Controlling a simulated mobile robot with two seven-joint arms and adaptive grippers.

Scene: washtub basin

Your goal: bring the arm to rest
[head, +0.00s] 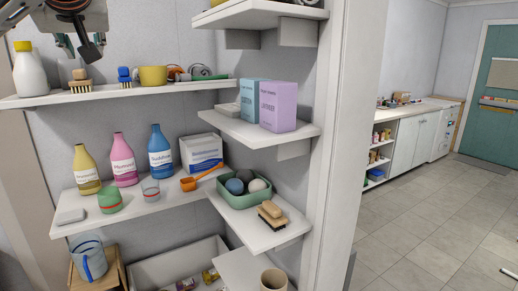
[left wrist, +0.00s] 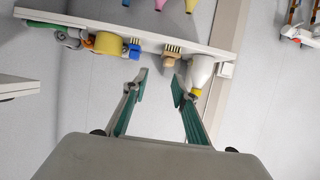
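My left gripper (head: 77,42) hangs at the top left of the head view, above the upper left shelf (head: 120,91). In the left wrist view my left gripper (left wrist: 160,81) shows two green-lined fingers spread apart with nothing between them. That view is upside down, with the shelf edge and its items beyond the fingertips. A wooden brush (left wrist: 172,58) and a white bottle with a yellow cap (left wrist: 199,75) are nearest to the fingers in the picture; I cannot tell the exact gap. My right gripper is in neither view.
The upper shelf also holds a blue brush (head: 124,76) and a yellow cup (head: 153,76). Bottles, cups and a white box (head: 201,152) stand on the shelf below. Detergent boxes (head: 278,106) stand on the right shelf. Open tiled floor (head: 430,210) lies at the right.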

